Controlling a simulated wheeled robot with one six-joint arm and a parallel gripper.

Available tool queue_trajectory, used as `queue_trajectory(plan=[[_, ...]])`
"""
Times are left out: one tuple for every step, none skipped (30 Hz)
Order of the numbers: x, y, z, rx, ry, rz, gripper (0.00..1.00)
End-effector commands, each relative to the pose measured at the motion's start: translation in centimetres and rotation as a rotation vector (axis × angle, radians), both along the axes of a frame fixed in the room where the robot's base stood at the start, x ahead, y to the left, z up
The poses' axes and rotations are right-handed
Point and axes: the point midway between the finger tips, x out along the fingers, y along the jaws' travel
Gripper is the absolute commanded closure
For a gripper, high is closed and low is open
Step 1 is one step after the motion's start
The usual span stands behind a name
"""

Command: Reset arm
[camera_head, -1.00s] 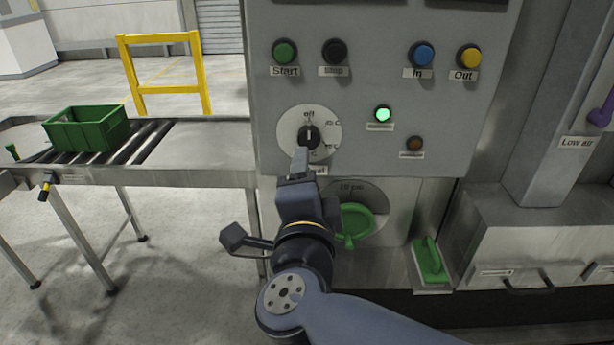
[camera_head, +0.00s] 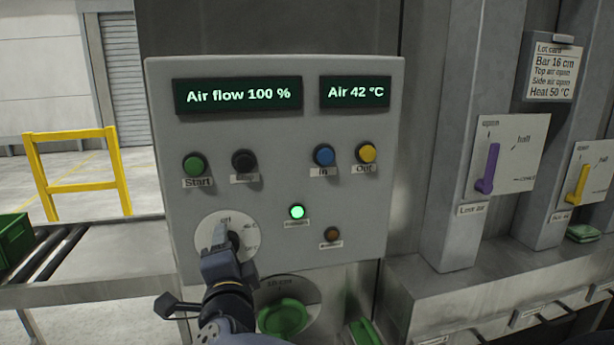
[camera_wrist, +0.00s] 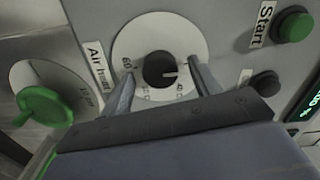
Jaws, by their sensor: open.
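The control panel (camera_head: 360,150) has a round white dial (camera_head: 203,228) at its lower left. My gripper (camera_head: 219,234) is in front of this dial and covers part of it. In the wrist view, the dial (camera_wrist: 139,40) has a black knob (camera_wrist: 158,68) between the two open fingers of my gripper (camera_wrist: 163,82). The fingers stand apart on either side of the knob; I cannot tell their depth over it. The knob's white mark points right, towards one finger. Marks 40, 50 and 60 show; the "Air heat" label (camera_wrist: 97,66) is to the left.
Start (camera_head: 194,164), stop (camera_head: 244,161), blue (camera_head: 324,154) and yellow (camera_head: 367,152) buttons sit above the dial. A green lamp (camera_head: 297,211) is lit. Displays read "Air flow 100 %" (camera_head: 240,95) and "Air 42 °C" (camera_head: 355,92). A green handwheel (camera_head: 283,317) is below; purple (camera_head: 488,168) and yellow (camera_head: 577,186) levers are right.

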Motion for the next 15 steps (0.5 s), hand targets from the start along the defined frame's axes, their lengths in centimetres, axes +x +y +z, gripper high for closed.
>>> queue_trajectory(plan=[[0.35, 0.07, 0.06, -0.001, 0.0, -0.001, 0.41], [0.49, 0.1, 0.05, -0.001, 0.0, -0.001, 0.41], [0.64, 0.12, 0.01, -0.001, 0.0, 0.0, 0.41], [0.72, 0.14, -0.01, -0.001, 0.001, 0.0, 0.41], [0.7, 0.15, -0.05, 0.003, 0.001, 0.0, 0.41], [0.66, 0.15, -0.06, 0.007, 0.002, 0.0, 0.41], [0.65, 0.15, -0.05, 0.009, 0.002, 0.0, 0.41], [0.64, 0.15, -0.04, 0.01, 0.002, 0.0, 0.41], [0.64, 0.15, -0.03, 0.01, 0.003, 0.001, 0.41], [0.63, 0.15, -0.02, 0.01, 0.003, 0.001, 0.41], [0.63, 0.15, -0.02, 0.01, 0.003, 0.001, 0.41], [0.63, 0.15, -0.02, 0.01, 0.002, 0.0, 0.41], [0.62, 0.15, -0.02, 0.01, 0.003, 0.001, 0.41], [0.61, 0.14, -0.02, 0.01, 0.003, 0.001, 0.41], [0.57, 0.14, -0.02, 0.009, 0.002, 0.001, 0.41]])
